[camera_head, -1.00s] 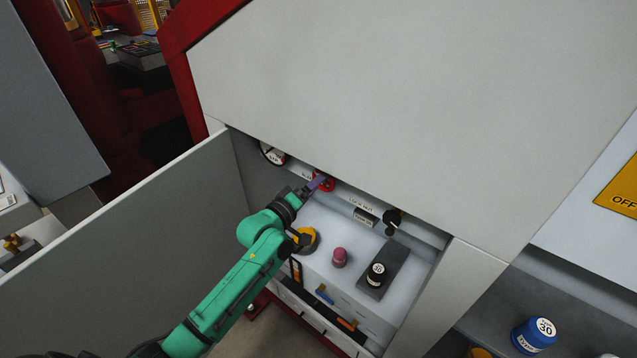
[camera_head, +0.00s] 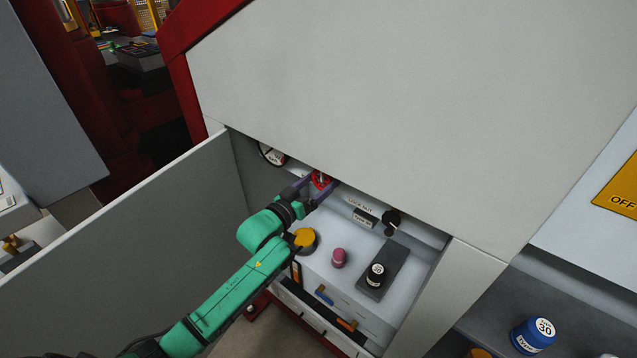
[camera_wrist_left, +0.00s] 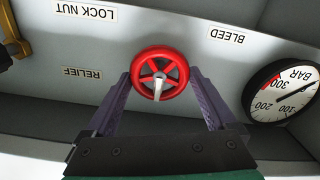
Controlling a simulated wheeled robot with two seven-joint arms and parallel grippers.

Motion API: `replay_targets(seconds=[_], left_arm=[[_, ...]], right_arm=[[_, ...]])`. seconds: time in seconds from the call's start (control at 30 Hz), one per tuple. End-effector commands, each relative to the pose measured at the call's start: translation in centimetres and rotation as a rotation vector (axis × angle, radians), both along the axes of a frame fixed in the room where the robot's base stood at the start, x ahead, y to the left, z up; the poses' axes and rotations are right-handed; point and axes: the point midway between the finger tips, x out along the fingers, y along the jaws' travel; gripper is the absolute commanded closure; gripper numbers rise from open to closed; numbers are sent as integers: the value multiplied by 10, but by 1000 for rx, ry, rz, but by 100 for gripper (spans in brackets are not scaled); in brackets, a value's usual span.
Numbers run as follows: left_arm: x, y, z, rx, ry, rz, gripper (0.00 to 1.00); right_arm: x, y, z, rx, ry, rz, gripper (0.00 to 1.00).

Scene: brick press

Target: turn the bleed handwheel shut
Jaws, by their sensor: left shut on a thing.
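The red bleed handwheel (camera_head: 321,180) sits under the upper panel edge inside the open compartment. In the left wrist view the handwheel (camera_wrist_left: 148,55) shows whole, with red spokes and a pale pointer-like bar from its hub towards the bottom. My left gripper (camera_head: 320,183) reaches in from the left and is shut on the wheel. In the left wrist view its purple fingers (camera_wrist_left: 160,74) lie on opposite sides of the rim. A BLEED label (camera_wrist_left: 227,36) is on the wall to the right of the wheel there. My right gripper is not in view.
A pressure gauge (camera_head: 271,154) is left of the wheel. A dark knob (camera_head: 392,217) and a lock nut label (camera_head: 361,204) are to its right. Below stand a yellow-topped cap (camera_head: 306,239), a pink knob (camera_head: 339,257) and a black jar (camera_head: 376,273). The open door (camera_head: 130,250) bounds the left.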

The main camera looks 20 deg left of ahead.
Motion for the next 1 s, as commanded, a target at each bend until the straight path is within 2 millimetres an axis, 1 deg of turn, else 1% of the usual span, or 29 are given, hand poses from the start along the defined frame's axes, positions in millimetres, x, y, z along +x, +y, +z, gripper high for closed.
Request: replay_targets(seconds=[0.23, 0.63, 0.67, 0.7, 0.9, 1.0], left_arm=[[0, 0, -2, 51, -16, 0, 66], [0, 0, -2, 58, -19, 0, 66], [0, 0, -2, 58, -19, 0, 2], [0, 0, -2, 58, -19, 0, 0], [-1, 0, -1, 56, -20, 1, 0], [-5, 2, -2, 55, -18, 0, 0]], right_arm=[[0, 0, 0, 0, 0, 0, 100], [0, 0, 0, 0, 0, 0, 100], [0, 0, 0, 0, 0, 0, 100], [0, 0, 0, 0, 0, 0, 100], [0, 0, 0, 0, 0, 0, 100], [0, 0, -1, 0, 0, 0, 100]])
